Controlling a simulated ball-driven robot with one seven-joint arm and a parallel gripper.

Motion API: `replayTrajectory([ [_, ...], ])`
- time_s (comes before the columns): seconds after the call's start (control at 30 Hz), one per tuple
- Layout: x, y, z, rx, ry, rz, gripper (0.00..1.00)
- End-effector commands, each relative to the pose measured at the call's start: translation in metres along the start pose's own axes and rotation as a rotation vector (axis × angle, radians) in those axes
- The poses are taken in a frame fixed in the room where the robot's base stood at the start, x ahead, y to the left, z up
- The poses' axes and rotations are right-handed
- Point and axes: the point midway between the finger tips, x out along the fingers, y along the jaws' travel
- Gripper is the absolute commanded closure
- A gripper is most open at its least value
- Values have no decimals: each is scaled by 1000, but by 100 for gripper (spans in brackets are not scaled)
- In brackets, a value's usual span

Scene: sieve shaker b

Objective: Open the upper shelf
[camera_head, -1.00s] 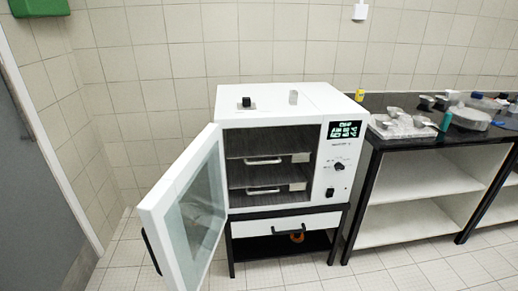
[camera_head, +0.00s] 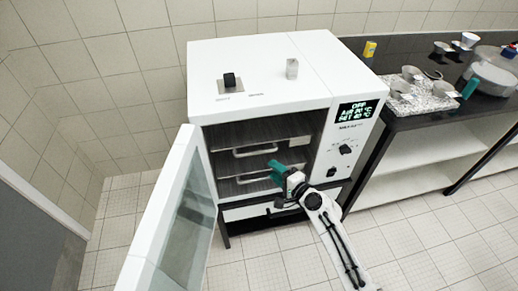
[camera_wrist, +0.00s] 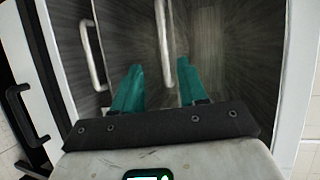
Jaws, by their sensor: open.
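A white cabinet (camera_head: 205,95) stands with its glass door (camera_head: 185,215) swung open to the left. Inside are an upper shelf with a light bar handle (camera_head: 258,150) and a lower shelf with a similar handle (camera_head: 256,179). My gripper (camera_head: 279,165), with teal fingers, is at the cabinet's opening near the right ends of the handles. In the wrist view the gripper (camera_wrist: 160,68) is open, and the upper handle (camera_wrist: 162,25) runs between its fingers. I cannot tell whether the fingers reach around it. The lower handle (camera_wrist: 91,50) lies outside the left finger.
A control panel (camera_head: 346,140) with a lit display is right of the opening. A drawer with a black handle (camera_wrist: 20,115) is below the cabinet. A dark worktop (camera_head: 420,110) with bowls and foil stands at the right. The floor in front is open.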

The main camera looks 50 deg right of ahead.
Motion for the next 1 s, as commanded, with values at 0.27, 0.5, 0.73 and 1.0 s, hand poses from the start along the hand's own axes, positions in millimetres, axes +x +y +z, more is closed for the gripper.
replayTrajectory([
  [0.27,24,-4,-9,41,31,-22,58],
  [0.5,67,-4,-9,39,29,-21,58],
  [0.73,98,-4,-10,37,29,-19,58],
  [1.0,109,-4,-10,36,28,-18,58],
])
